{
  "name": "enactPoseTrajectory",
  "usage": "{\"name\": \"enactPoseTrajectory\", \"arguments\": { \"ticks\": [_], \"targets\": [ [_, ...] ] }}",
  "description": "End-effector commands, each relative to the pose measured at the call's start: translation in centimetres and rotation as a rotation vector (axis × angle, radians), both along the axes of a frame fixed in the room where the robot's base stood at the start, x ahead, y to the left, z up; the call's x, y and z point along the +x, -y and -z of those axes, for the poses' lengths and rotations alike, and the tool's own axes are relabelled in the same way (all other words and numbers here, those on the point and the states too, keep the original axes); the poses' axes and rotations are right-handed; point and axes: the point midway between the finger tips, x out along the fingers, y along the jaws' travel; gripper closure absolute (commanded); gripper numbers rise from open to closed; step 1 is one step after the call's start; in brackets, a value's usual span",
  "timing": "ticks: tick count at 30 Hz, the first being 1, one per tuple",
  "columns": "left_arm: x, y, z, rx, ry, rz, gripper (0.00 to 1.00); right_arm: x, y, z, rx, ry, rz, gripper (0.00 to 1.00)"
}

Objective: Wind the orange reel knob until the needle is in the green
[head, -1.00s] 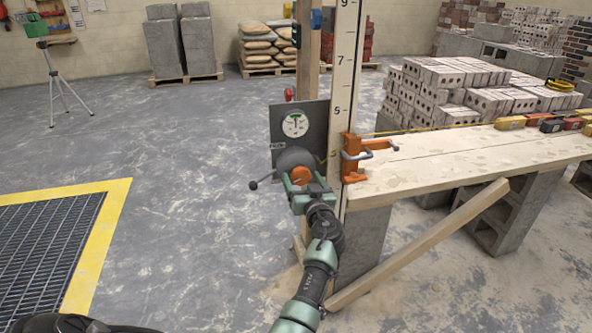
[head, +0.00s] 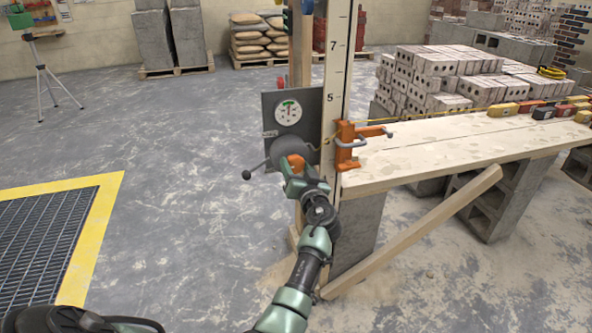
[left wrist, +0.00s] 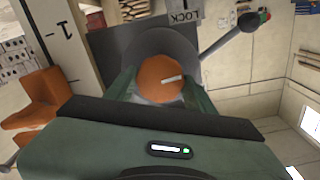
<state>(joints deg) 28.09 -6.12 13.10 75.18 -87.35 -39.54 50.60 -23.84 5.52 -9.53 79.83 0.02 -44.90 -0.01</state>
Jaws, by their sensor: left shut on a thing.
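The orange reel knob (head: 296,161) sits at the front of a grey round reel (head: 285,148) on a dark upright plate. My left gripper (head: 294,166) is shut on the knob; its fingers flank it. The left wrist view shows the knob (left wrist: 160,80) with a pale line on its face, tilted slightly from level. The round white gauge (head: 288,112) is above the reel, with a green band at its top. Its needle is too small to read surely. My right gripper is not in view.
A crank-like lever with a dark ball end (head: 246,174) sticks out left of the reel. An orange clamp (head: 349,145) grips the plank bench (head: 450,150) close on the right. A tall numbered staff (head: 337,70) stands behind my gripper.

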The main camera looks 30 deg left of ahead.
Motion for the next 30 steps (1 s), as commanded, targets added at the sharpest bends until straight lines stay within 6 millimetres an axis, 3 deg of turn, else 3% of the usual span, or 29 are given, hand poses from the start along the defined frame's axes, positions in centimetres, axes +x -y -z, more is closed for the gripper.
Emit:
{"name": "enactPoseTrajectory", "arguments": {
  "ticks": [6,15,16,18,30],
  "targets": [
    [0.05,-0.02,-0.03,0.101,-0.115,0.001,0.87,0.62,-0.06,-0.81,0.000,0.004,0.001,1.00],
    [0.05,-0.03,-0.08,0.107,-0.123,0.001,0.87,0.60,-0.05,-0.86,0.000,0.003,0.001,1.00],
    [0.05,-0.03,-0.08,0.107,-0.123,0.001,0.41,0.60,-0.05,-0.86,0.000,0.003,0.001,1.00],
    [0.05,-0.02,-0.07,0.107,-0.123,0.001,0.24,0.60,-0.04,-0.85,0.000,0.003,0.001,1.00],
    [0.02,-0.19,0.03,0.106,-0.123,0.000,0.24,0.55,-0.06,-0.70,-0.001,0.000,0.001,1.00]
  ]
}}
